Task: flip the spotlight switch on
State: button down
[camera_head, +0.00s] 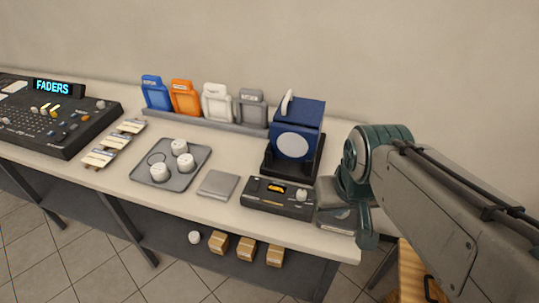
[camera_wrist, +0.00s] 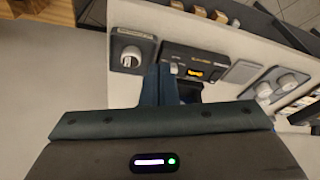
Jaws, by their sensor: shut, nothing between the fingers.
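The spotlight looks to be the blue box lamp (camera_head: 297,128) with a round pale face, standing on a black base at the table's right end. A black console (camera_head: 262,203) with an orange display and a pale knob lies in front of it; it also shows in the wrist view (camera_wrist: 212,60). I cannot tell which control is the spotlight switch. My gripper (camera_wrist: 162,70) is shut and empty, near the console and grey box.
A grey tray (camera_head: 148,181) with white cylinders and a flat grey pad (camera_head: 218,184) lie to the left. A rack (camera_head: 225,125) of coloured holders stands behind. A mixing desk (camera_head: 60,112) fills the far left. Small boxes (camera_head: 246,247) sit below the table.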

jog(key=shift+s+a, duration=0.1)
jog(key=m+h+b, duration=0.1)
jog(key=m+b, duration=0.3)
jog(key=b, duration=0.1)
send_over(257, 177)
jog(key=s+a, duration=0.2)
jog(key=s, duration=0.3)
notch_tip(257, 177, down, 4)
jog(key=shift+s+d, duration=0.2)
jog(key=shift+f, duration=0.1)
jog(key=x, duration=0.4)
jog(key=p+x, duration=0.1)
jog(key=x, duration=0.4)
jog(key=p+x, duration=0.1)
jog(key=x, duration=0.3)
jog(key=shift+w+d+f, duration=0.25)
jog(key=shift+w+d, duration=0.05)
jog(key=shift+w, duration=0.05)
jog(key=shift+a+p, duration=0.15)
jog(key=shift+p, duration=0.45)
